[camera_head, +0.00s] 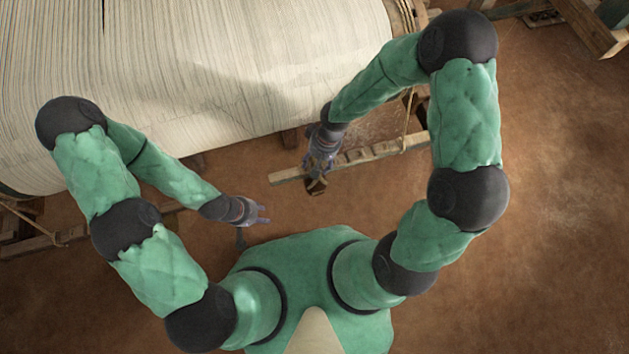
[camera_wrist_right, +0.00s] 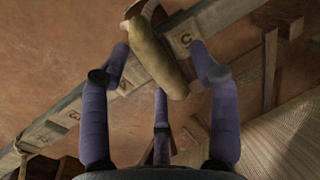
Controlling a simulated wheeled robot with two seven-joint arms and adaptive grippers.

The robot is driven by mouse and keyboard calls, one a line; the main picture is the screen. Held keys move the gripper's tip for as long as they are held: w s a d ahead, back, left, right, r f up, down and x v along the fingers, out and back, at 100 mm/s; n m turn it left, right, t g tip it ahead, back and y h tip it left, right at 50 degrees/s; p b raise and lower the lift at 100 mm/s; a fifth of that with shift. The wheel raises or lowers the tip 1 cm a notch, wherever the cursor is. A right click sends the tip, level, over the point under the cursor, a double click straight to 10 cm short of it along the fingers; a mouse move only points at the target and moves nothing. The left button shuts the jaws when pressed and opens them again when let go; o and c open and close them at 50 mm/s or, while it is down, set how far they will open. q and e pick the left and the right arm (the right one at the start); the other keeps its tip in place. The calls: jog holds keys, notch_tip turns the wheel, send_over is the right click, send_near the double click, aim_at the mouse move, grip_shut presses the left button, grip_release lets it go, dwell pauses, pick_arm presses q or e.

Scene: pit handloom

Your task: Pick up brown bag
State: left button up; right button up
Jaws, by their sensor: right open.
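The brown bag (camera_wrist_right: 158,58) shows in the right wrist view as a tan, rounded, elongated shape, with a darker opening near its top end. It lies in front of a wooden beam, between the spread fingers of my right gripper (camera_wrist_right: 159,66). I cannot tell whether any finger touches it. In the head view the bag (camera_head: 316,187) is a small brown shape just below my right gripper (camera_head: 320,164), partly hidden by it. My left gripper (camera_head: 258,212) is to the lower left of the bag, with fingers spread and empty.
The loom's pale striped cloth (camera_head: 200,70) fills the upper left. A taut cord (camera_head: 409,112) hangs near the beam's right end. Bare brown floor (camera_head: 560,230) lies open to the right.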

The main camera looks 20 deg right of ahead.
jog(key=shift+f, duration=0.45)
jog(key=shift+r, duration=0.1)
grip_shut()
jog(key=shift+w+r, duration=0.1)
jog(key=shift+r+p, duration=1.2)
jog(key=shift+r, duration=0.65)
jog(key=shift+s+f, duration=0.15)
jog(key=shift+s, duration=0.5)
jog(key=s+b, duration=0.1)
jog(key=s, duration=1.5)
jog(key=shift+s+d, duration=0.25)
jog(key=shift+s, duration=0.1)
